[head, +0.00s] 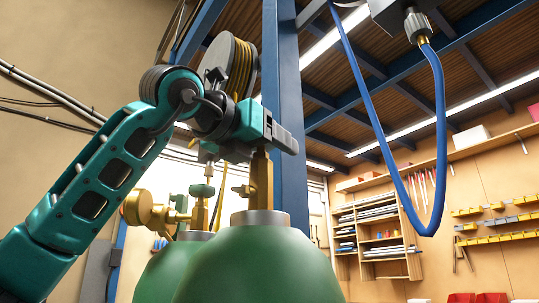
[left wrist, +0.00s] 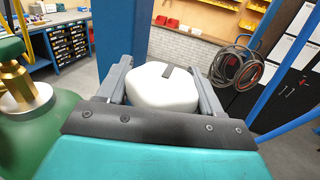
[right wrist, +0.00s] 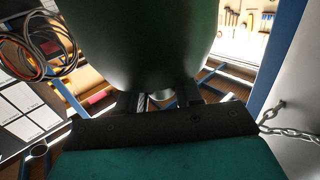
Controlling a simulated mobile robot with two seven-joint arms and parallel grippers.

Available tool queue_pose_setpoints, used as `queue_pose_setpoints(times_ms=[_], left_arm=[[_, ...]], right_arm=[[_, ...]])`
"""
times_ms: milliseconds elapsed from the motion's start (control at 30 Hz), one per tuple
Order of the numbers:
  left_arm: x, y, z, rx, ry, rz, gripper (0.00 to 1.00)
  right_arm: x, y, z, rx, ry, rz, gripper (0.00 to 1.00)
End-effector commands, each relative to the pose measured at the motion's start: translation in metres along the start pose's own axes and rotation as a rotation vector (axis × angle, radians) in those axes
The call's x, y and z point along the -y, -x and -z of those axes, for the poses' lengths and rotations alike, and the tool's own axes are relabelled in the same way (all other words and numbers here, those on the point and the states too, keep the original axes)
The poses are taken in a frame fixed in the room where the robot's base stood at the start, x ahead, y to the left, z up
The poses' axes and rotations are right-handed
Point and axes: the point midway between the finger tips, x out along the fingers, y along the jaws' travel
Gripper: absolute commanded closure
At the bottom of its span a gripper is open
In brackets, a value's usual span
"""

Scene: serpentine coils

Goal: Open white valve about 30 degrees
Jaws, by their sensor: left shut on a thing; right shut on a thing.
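The white valve (left wrist: 160,98) is a rounded white handwheel with a dark mark on its top. In the left wrist view it sits between the two grey fingers of my left gripper (left wrist: 158,70), which is shut on it. In the head view my left gripper (head: 283,141) is at the top of the brass valve stem (head: 262,180) on the front green cylinder (head: 250,268), and it hides the white valve. My right gripper (right wrist: 160,96) shows only in the right wrist view, shut on a small pale metal part at the narrow end of a dark green cylinder (right wrist: 145,40).
A second green cylinder (head: 172,270) with brass fittings (head: 150,212) stands close behind on the left. A blue post (head: 288,130) rises just behind the valve. A blue hose (head: 437,150) hangs at the right. A chain (right wrist: 290,133) shows in the right wrist view.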

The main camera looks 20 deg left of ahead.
Motion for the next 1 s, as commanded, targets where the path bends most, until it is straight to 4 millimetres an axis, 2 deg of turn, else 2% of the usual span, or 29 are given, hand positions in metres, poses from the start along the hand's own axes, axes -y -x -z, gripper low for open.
queue_pose_setpoints(times_ms=[233, 700, 1000], left_arm=[[-0.0003, 0.0003, 0.0003, -0.001, -0.003, -0.092, 0.65], [-0.0062, 0.0016, -0.0006, 0.001, -0.002, -0.398, 0.65], [-0.0084, 0.0022, -0.0006, 0.0, -0.001, -0.497, 0.65]], right_arm=[[0.0001, -0.0002, -0.0021, -0.004, 0.0, 0.001, 1.0], [0.0001, -0.0001, -0.0075, -0.004, 0.0, 0.001, 1.0], [0.0001, -0.0001, -0.0077, -0.004, 0.0, 0.001, 1.0]])
